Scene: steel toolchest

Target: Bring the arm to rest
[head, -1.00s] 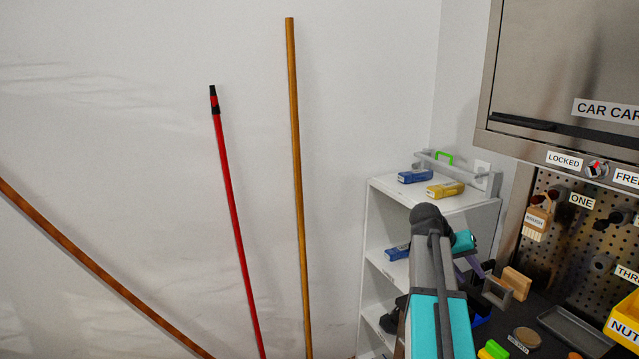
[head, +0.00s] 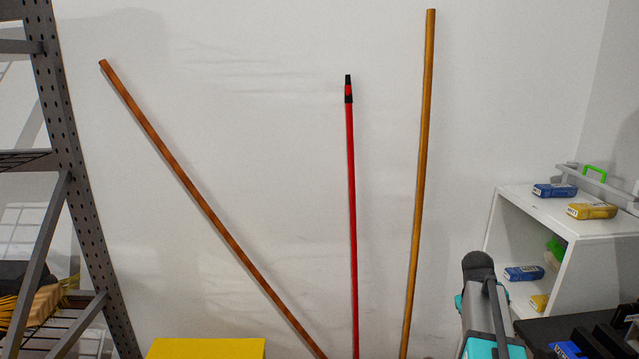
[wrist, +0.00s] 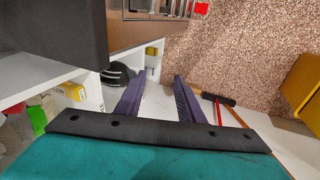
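My gripper (wrist: 160,88) shows in the wrist view as two dark purple fingers standing well apart, with nothing between them. Past the fingertips are the speckled floor and part of a white shelf. In the head view my teal and grey arm (head: 490,320) stands at the lower right, in front of the white shelf unit. The gripper itself cannot be made out in the head view.
The white shelf unit (head: 503,235) holds a blue case (head: 554,190) and a yellow case (head: 592,211) on top. A dark worktop (head: 545,332) is at the lower right. Poles lean on the wall, including a red one (head: 352,220). A metal rack (head: 75,180) stands at left.

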